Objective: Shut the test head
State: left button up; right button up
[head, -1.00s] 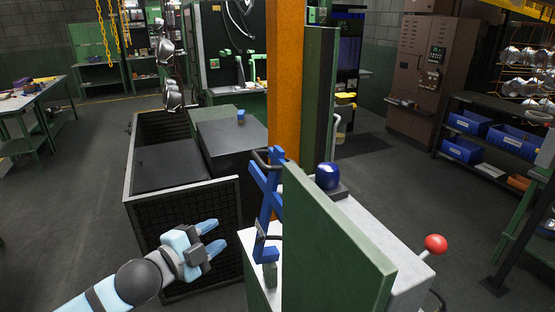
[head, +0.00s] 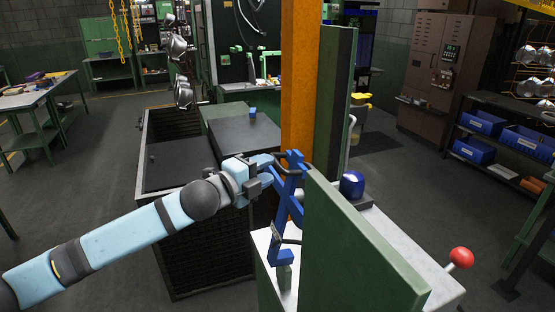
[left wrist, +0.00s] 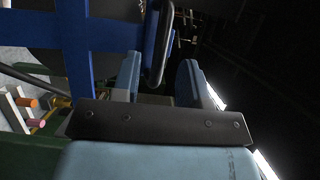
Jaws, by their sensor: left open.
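The test head appears to be the blue frame of crossed bars (head: 286,200), standing upright over a pale bench beside a green panel (head: 365,245). It also fills the upper left of the left wrist view (left wrist: 75,45). A dark loop handle (head: 291,155) sits at its top. My left gripper (head: 272,166) is open at the left side of this handle. In the left wrist view, the handle (left wrist: 161,50) reaches down between the tips of my open left gripper (left wrist: 160,68). I cannot tell whether they touch. My right gripper is not in view.
A dark mesh-sided bin (head: 205,240) stands left of the bench, beneath my left arm. An orange post (head: 300,85) rises behind the blue frame. A blue dome (head: 352,184) and a red-knobbed lever (head: 461,257) are on the right.

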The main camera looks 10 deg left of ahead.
aim_at(277, 164)
pick_arm(q)
jog(key=shift+p+x, duration=0.3)
jog(key=shift+x, duration=1.8)
jog(key=shift+c, duration=0.5)
grip_shut()
